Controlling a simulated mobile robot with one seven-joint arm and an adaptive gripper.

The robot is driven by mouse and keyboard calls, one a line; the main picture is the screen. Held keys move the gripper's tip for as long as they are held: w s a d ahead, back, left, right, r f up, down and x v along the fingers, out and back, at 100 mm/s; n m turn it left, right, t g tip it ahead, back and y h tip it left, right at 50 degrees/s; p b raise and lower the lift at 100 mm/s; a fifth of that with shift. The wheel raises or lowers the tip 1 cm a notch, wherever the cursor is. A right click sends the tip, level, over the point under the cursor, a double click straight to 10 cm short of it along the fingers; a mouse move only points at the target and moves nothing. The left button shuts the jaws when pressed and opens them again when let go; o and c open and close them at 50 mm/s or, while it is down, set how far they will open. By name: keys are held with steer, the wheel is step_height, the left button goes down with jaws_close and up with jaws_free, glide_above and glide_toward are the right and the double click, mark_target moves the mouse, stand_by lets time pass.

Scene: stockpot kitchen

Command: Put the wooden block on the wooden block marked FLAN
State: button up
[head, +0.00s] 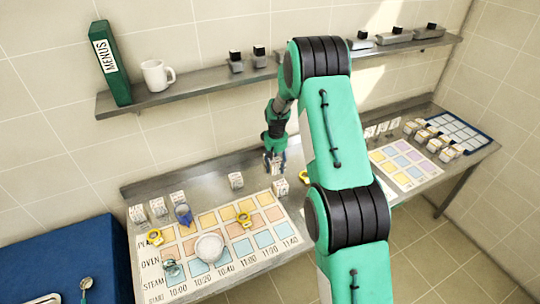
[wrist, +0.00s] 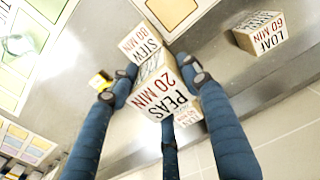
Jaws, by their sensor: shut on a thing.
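My gripper (head: 275,158) is over the steel counter near the back wall. In the wrist view its blue fingers (wrist: 160,85) are shut on a wooden block marked PEAS 20 MIN (wrist: 166,96). The held block shows small between the fingers in the head view (head: 274,167). A block marked STEW (wrist: 138,44) lies just beyond the held block, partly covered by it. Another block (wrist: 188,112) shows partly behind the held block and a finger; its lettering is not readable. I cannot make out a FLAN marking on any block.
A block marked LOAF 60 MIN (wrist: 260,33) stands apart on the counter. A timetable sheet (head: 180,278) with coloured squares carries a white bowl (head: 209,248) and yellow items. Several blocks stand at the counter's right end. The wall shelf (head: 205,82) hangs above.

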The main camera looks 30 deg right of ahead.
steer(key=shift+w+d, duration=0.15)
steer(key=shift+d, duration=0.15)
steer(key=shift+w, duration=0.1)
steer(key=w+d, duration=0.1)
steer(key=w, duration=0.4)
steer(key=w+d+f+p, duration=0.1)
steer(key=w, duration=0.4)
steer(key=w+d, duration=0.2)
steer(key=w, duration=0.3)
steer(key=shift+w+d+f+p, duration=0.1)
steer(key=shift+w+f+p, duration=0.05)
steer(key=shift+f+p, duration=0.15)
stand_by(0.3)
steer(key=shift+f, duration=1.7)
steer(key=shift+f, duration=0.15)
steer(key=o, duration=1.3)
steer(key=shift+o, duration=0.2)
